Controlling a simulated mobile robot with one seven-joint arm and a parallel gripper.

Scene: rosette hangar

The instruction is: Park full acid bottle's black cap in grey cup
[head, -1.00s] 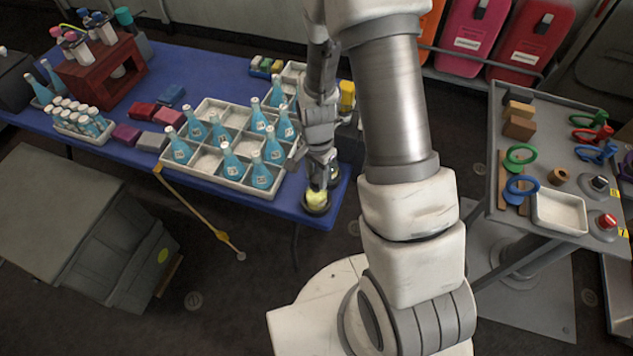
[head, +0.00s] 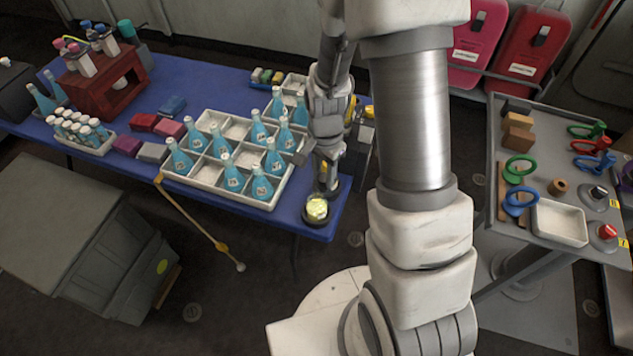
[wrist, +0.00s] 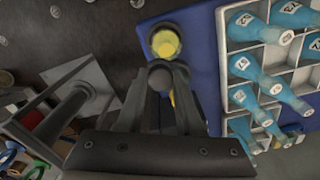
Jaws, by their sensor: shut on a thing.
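My gripper (head: 326,178) points down at the right end of the blue table, its fingertips by a dark round holder (head: 332,187). In the wrist view its fingers (wrist: 160,95) are closed on a small dark round piece (wrist: 160,78), which I take to be the black cap. A round yellow thing, apparently the full acid bottle (head: 316,207), sits in a dark ring at the table's front right corner; it also shows in the wrist view (wrist: 165,43). The rear holder, possibly the grey cup, is largely hidden by my gripper, so I cannot tell whether the cap touches it.
A pale divided crate (head: 205,178) with several blue bottles stands close left of my gripper. A red rack (head: 105,85) and coloured blocks lie further left. A grey cart (head: 525,235) with tools stands at right.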

